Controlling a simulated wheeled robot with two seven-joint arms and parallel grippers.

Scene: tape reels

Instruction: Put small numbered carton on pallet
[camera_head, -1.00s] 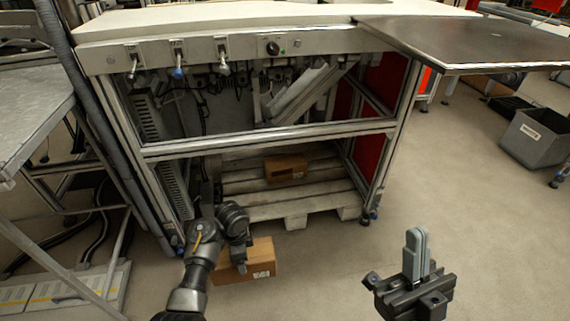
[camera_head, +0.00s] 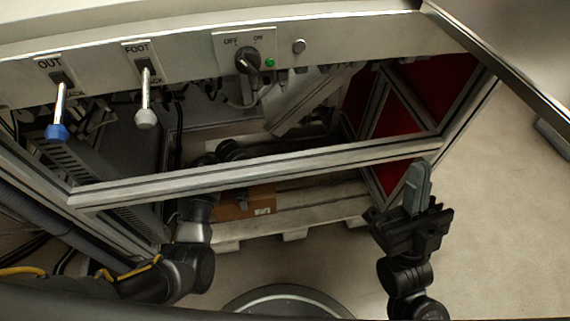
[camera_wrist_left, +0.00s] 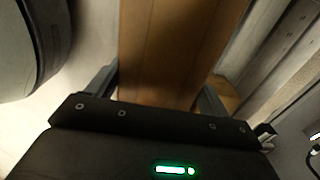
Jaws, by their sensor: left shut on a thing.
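A brown cardboard carton (camera_head: 232,207) with a white label is low inside the bench frame, over the front part of the wooden pallet (camera_head: 322,212). I cannot tell whether it touches the slats. My left gripper is shut on this carton; the carton (camera_wrist_left: 180,45) fills the space between the fingers (camera_wrist_left: 160,88) in the left wrist view. In the head view, the frame's crossbar hides part of my left arm. My right gripper (camera_head: 418,187) is shut and empty, upright in front of the frame's right side.
The bench's metal crossbar (camera_head: 270,171) runs above the carton. Switches (camera_head: 247,60) line the bench front. A brown patch (camera_wrist_left: 226,93) beyond the held carton may be another carton.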

